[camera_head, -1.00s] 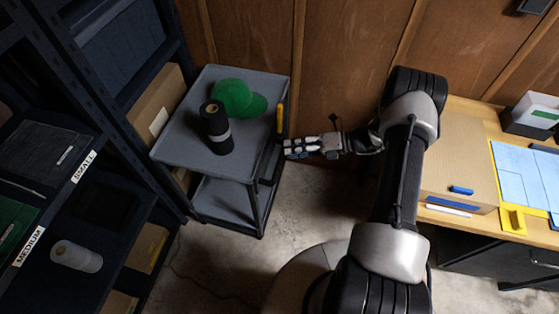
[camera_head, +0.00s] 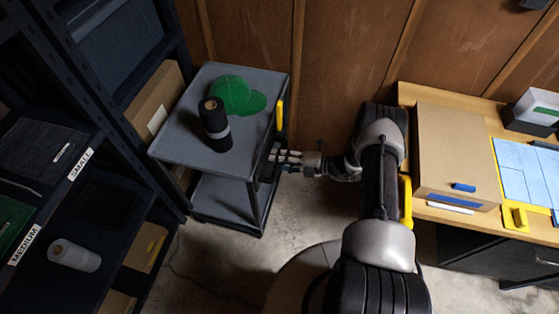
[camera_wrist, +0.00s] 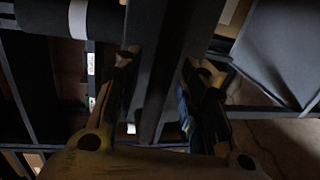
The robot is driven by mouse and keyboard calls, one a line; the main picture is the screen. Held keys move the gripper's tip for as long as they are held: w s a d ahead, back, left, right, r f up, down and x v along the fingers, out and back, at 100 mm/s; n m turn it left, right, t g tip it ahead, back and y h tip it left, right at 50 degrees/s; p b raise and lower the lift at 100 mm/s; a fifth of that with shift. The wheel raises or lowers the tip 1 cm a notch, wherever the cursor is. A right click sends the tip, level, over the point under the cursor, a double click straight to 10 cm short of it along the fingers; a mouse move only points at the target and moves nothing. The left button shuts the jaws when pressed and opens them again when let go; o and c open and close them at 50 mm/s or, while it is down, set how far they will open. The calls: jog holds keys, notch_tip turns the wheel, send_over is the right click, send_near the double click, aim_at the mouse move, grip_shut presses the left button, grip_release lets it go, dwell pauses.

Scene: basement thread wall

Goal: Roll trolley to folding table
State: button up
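The trolley (camera_head: 186,148) is a grey two-shelf cart with dark legs, standing against the wood wall at left. A green cap (camera_head: 237,95) and an upright black roll (camera_head: 215,125) with a pale band are on its top. A yellow grip (camera_head: 280,114) stands at its right edge. My gripper (camera_head: 279,157) is at the trolley's right side, below the top. In the wrist view my gripper (camera_wrist: 162,68) has its fingers apart, with a dark bar (camera_wrist: 168,60) between them; firm contact is not clear. The wood-topped table (camera_head: 450,96) at right may be the folding table.
A cardboard box (camera_head: 455,145), blue sheets (camera_head: 520,175) and a yellow holder (camera_head: 515,218) are on the table. A dark shelf rack (camera_head: 120,150) stands close to the trolley's left. Bare concrete floor (camera_head: 215,265) lies in front of the trolley.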

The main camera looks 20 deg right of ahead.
grip_shut()
dwell(0.5)
dwell(0.3)
